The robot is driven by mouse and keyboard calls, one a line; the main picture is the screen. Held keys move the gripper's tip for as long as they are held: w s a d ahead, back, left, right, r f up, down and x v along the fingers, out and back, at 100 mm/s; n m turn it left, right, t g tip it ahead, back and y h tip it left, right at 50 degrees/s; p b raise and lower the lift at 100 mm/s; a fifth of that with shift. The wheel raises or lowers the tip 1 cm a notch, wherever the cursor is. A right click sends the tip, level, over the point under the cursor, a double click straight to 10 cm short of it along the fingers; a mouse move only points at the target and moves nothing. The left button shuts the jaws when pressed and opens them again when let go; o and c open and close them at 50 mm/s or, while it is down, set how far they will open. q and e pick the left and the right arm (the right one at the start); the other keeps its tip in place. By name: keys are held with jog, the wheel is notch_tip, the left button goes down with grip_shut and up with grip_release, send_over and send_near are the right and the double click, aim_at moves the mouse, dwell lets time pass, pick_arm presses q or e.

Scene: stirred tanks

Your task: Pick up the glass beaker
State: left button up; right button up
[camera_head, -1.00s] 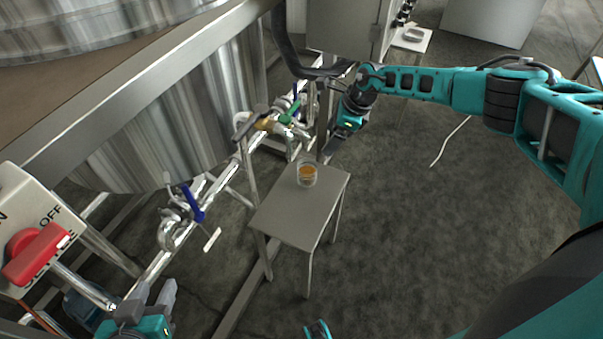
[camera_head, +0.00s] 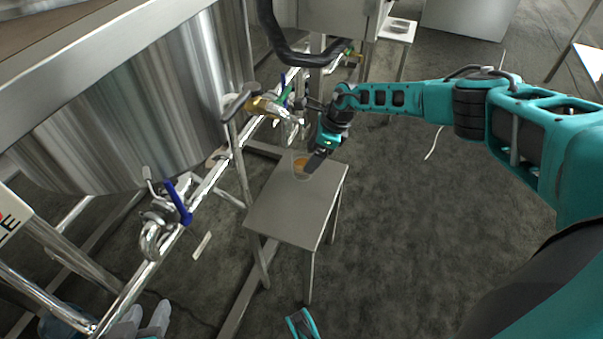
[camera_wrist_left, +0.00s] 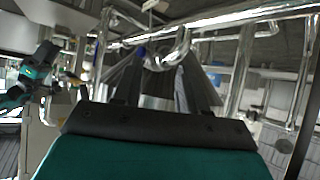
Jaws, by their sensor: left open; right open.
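The glass beaker (camera_head: 297,169), with amber liquid in it, stands upright on a small grey metal table (camera_head: 290,212). My right gripper (camera_head: 312,163) is open at the beaker's right side and partly covers it. I cannot tell whether the fingers touch the glass or reach around it. My left gripper (camera_head: 142,316) is open and empty at the bottom left of the head view, well away from the beaker. Its two fingers also show in the left wrist view (camera_wrist_left: 161,82). The beaker is not clearly visible in that view.
A large steel tank (camera_head: 150,95) fills the upper left. Pipework with a blue-handled valve (camera_head: 178,202) runs along the table's left side. A dark curved pipe (camera_head: 285,48) hangs behind the table. The front part of the tabletop and the floor at right are clear.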

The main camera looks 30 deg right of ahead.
jog(key=shift+w+a+f, duration=0.15)
jog(key=shift+a+f, duration=0.05)
jog(key=shift+f, duration=0.5)
jog(key=shift+w+a+f, duration=0.1)
jog(key=shift+c, duration=0.6)
jog(key=c, duration=0.3)
grip_shut()
pick_arm(q)
jog(key=shift+w+r, duration=0.15)
jog(key=shift+w, duration=0.45)
pick_arm(e)
jog(key=shift+r, duration=0.25)
